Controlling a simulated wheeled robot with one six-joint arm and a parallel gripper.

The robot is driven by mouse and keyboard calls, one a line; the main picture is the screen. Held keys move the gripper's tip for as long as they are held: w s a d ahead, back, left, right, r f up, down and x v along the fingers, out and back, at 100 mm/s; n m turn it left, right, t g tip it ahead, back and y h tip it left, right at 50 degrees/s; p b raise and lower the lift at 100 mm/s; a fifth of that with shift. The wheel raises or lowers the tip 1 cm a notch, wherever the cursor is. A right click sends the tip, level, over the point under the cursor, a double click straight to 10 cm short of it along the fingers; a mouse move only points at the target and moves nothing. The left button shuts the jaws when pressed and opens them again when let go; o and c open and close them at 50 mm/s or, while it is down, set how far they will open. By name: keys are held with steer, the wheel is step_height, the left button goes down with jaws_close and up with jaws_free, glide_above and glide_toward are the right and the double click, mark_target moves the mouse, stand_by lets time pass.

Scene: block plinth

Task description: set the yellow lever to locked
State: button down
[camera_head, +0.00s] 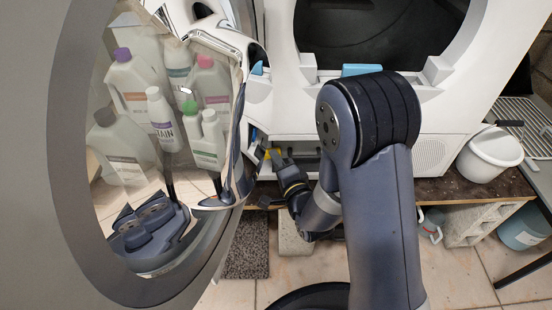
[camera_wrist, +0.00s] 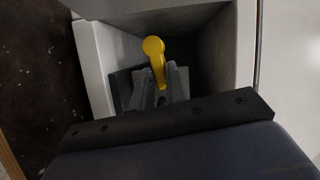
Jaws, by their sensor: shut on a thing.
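The yellow lever (camera_wrist: 153,50) sits in a recessed compartment (camera_wrist: 208,70) low on the white machine. In the wrist view its rounded wide end is at the top, and its narrow arm runs down between my fingers. My gripper (camera_wrist: 161,80) is shut on the lever's narrow arm. In the head view the lever (camera_head: 275,153) is a small yellow patch at the compartment's left side, with my gripper (camera_head: 273,161) against it. My fingers hide the lever's lower end, and I cannot read any position marks.
A large round door (camera_head: 72,150) stands open at the left, close to my gripper, with several bottles showing in its glass. A white bucket (camera_head: 490,153) stands on the dark plinth at the right. Concrete blocks (camera_head: 248,245) are below.

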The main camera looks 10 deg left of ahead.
steer(key=shift+f+m, duration=0.25)
steer(key=shift+m, duration=0.25)
steer(key=c, duration=1.4)
jaws_free()
steer(key=shift+d, duration=0.1)
steer(key=p+v, duration=0.1)
steer(key=v, duration=0.9)
steer(key=shift+s+d+f, duration=0.2)
steer(key=shift+s, duration=0.15)
steer(key=shift+w+a, duration=0.1)
steer(key=shift+w, duration=0.05)
